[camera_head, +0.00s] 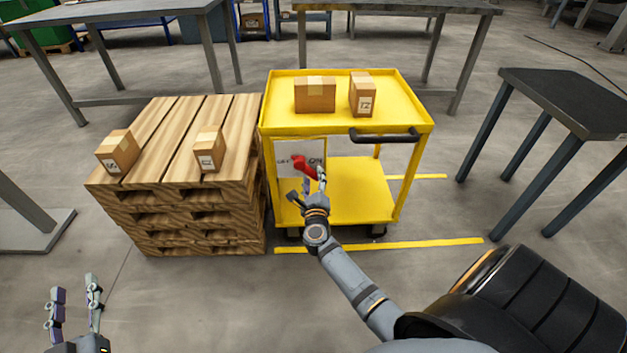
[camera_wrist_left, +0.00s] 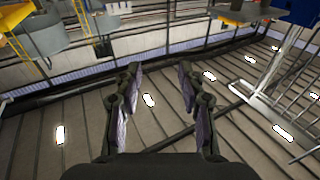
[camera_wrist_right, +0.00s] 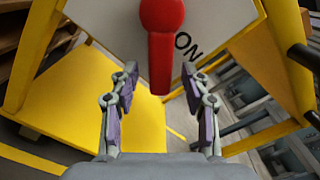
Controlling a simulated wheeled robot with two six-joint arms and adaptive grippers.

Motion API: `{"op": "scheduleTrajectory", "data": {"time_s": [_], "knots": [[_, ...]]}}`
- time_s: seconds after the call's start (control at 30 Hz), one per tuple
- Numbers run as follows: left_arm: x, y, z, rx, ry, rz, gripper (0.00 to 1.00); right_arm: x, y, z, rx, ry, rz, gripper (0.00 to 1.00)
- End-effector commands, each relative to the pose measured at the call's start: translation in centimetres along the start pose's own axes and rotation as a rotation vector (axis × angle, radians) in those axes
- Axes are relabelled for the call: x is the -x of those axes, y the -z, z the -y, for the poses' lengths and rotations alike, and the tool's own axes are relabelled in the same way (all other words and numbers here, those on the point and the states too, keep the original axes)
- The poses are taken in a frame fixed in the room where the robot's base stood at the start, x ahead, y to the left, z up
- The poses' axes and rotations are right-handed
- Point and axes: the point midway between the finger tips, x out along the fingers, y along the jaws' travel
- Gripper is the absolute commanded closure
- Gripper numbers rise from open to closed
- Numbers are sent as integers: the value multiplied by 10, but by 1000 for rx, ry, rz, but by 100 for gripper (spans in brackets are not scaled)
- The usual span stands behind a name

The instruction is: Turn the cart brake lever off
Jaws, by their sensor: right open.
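The yellow cart (camera_head: 355,128) stands in the middle of the head view. A red brake lever (camera_head: 299,166) is on a pale panel (camera_head: 288,150) on the cart's front left, with the letters "ON" to its right. In the right wrist view the lever (camera_wrist_right: 162,45) has a round head, and its handle points at the space between the fingers. My right gripper (camera_head: 314,182) is at the panel, open, its fingers (camera_wrist_right: 160,95) apart on either side of the handle's end; contact cannot be told. My left gripper (camera_head: 75,292) is open and empty at the lower left, far from the cart.
Two boxes (camera_head: 315,94) sit on the cart top beside a black push handle (camera_head: 384,136). A stack of wooden pallets (camera_head: 180,205) with two boxes stands close on the left. A dark table (camera_head: 570,100) is at the right. The floor before the pallets is clear.

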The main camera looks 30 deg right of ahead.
Motion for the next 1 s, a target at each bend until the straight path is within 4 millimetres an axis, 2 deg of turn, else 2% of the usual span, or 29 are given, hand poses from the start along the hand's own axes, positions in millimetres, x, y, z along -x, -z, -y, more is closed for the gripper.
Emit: {"op": "scheduleTrajectory", "data": {"time_s": [0.13,0.37,0.7,0.73,1.0], "knots": [[-1,8,0,-3,0,-34,60,-4,0,0,0,0,0,53],[-1,10,0,-3,0,-37,60,-4,0,0,0,0,0,53],[-1,9,0,-3,0,-37,60,-4,0,0,0,0,0,98],[-1,9,0,-3,0,-37,60,-4,0,0,0,0,0,100],[-1,9,0,-3,0,-36,60,-4,0,0,0,0,0,100]]}}
